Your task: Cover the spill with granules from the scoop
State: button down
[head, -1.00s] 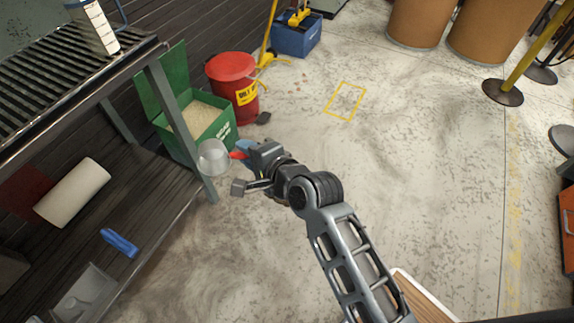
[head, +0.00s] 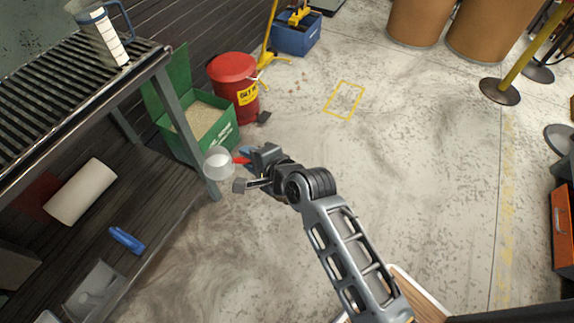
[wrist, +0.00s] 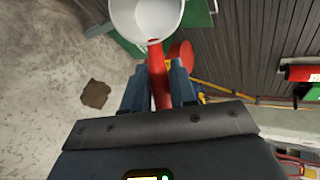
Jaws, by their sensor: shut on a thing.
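My gripper (head: 256,168) is shut on the red handle (wrist: 158,78) of a scoop with a whitish round cup. The scoop (head: 219,164) is held in the air near the bench leg, in front of the green granule bin. In the wrist view the scoop's cup (wrist: 146,20) shows a pale, smooth inside; I cannot make out granules in it. A brown, jagged patch (wrist: 95,94) lies on the floor left of my gripper in the wrist view.
The open green bin (head: 205,122) holds pale granules. A red can (head: 235,82) stands beside it. The bench leg (head: 186,130) is close to the scoop. A jug (head: 103,40) stands on the bench. The floor (head: 430,190) to the right is wide and clear.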

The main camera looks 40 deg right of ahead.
jog(key=shift+w+d+f+m+g+y+p, duration=0.15)
jog(key=shift+g+p, duration=0.5)
jog(key=shift+p, duration=1.3)
jog(key=shift+w+d+r+m+g+y+p, duration=0.15)
jog(key=shift+g+p, duration=0.5)
jog(key=shift+p, duration=1.3)
jog(key=shift+w+f+g+p, duration=0.2)
jog(key=shift+g+p, duration=0.3)
jog(key=shift+p, duration=0.65)
jog(key=g+y, duration=0.1)
jog(key=g, duration=0.2)
jog(key=w+f+m+g+y, duration=0.1)
jog(key=g, duration=0.1)
jog(key=f+m+g+y+p, duration=0.1)
jog(key=g, duration=0.2)
jog(key=shift+w+d+f+g, duration=0.25)
jog(key=shift+w+d+g, duration=0.05)
jog(key=shift+w, duration=0.05)
